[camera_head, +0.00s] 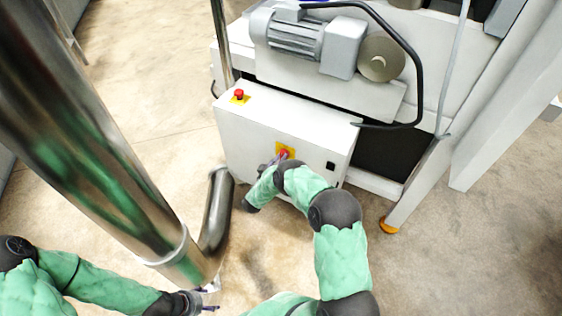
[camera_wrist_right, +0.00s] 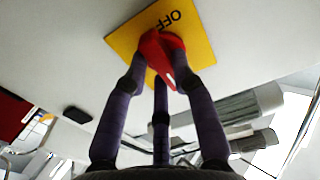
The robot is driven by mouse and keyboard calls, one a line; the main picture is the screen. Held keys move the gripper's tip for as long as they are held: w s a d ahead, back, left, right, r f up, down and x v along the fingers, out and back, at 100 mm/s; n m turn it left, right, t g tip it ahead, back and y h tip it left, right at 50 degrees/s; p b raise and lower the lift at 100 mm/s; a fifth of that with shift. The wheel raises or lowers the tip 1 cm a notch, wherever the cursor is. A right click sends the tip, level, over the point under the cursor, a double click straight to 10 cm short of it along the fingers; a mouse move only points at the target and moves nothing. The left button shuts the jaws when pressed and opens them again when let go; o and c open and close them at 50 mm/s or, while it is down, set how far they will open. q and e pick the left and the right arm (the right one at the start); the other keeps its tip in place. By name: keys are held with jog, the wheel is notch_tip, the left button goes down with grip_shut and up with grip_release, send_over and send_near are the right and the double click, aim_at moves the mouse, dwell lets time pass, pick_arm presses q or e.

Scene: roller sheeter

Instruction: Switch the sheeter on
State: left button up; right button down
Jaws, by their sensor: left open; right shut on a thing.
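The sheeter's white control box (camera_head: 240,130) carries a rotary switch with a red knob (camera_wrist_right: 160,52) on a yellow plate (camera_wrist_right: 199,45) marked OFF. In the head view the yellow plate (camera_head: 284,148) shows on the front of the box, its knob partly hidden by the gripper. My right gripper (camera_head: 277,160) has its purple fingers shut on the red knob, and the wrist view shows the fingers (camera_wrist_right: 162,72) around it. My left gripper (camera_head: 208,298) is open and empty at the bottom, low beside a metal column, away from the box.
A grey motor (camera_head: 296,38) and a black bent bar (camera_head: 412,62) are above and behind. A shiny metal column (camera_head: 95,140) crosses the left. Floor is clear at right.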

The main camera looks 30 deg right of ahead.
dwell(0.5)
jog(key=c, duration=1)
grip_release()
jog(key=v, duration=1.2)
jog(key=shift+f, duration=0.1)
